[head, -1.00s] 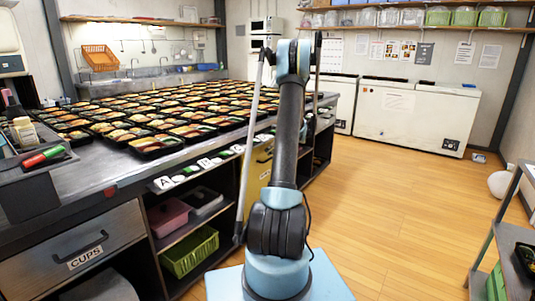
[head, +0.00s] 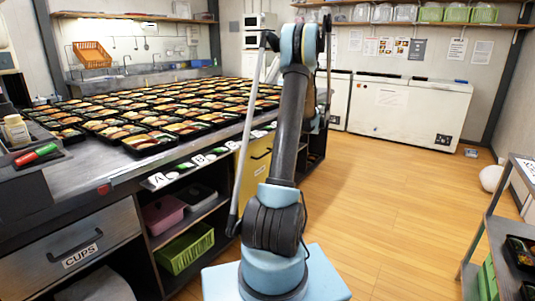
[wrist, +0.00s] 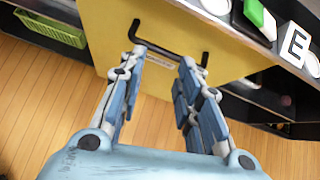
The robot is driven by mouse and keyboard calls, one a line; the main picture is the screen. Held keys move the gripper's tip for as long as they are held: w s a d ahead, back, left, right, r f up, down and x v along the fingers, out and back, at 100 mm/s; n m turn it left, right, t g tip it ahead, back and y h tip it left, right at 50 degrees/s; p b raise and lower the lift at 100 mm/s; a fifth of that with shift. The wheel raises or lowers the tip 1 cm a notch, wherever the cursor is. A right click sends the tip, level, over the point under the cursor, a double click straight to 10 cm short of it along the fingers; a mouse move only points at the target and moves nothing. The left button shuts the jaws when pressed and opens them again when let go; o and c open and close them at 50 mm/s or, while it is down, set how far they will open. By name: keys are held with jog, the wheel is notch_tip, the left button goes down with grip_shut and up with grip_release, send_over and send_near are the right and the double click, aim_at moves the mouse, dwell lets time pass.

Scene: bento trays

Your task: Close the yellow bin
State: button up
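The yellow bin (head: 257,160) has a flat yellow front with a black handle, set in the side of the long counter. It is partly hidden behind my arm in the head view. In the wrist view its yellow front (wrist: 155,18) fills the upper middle, with the black bar handle (wrist: 170,50) across it. I cannot tell how far out the bin stands. My gripper (wrist: 162,57) is open, its two fingers spread and empty, pointing at the front near the handle. I cannot tell whether a finger touches it. In the head view my gripper is hidden behind my arm.
The counter (head: 95,175) holds many bento trays. Open shelves with a green basket (head: 185,249) and a pink box (head: 163,214) lie left of the bin. A rack (head: 488,240) stands at the right. The wooden floor (head: 390,200) between is clear.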

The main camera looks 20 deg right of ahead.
jog(key=s+d+f+n+t+y, duration=0.4)
jog(key=f+n, duration=0.4)
jog(key=n, duration=0.8)
jog(key=shift+t+h, duration=0.3)
jog(key=x, duration=1.1)
jog(key=d+x, duration=0.1)
jog(key=x, duration=0.5)
jog(key=shift+w+f, duration=0.15)
jog(key=shift+w, duration=0.2)
grip_shut()
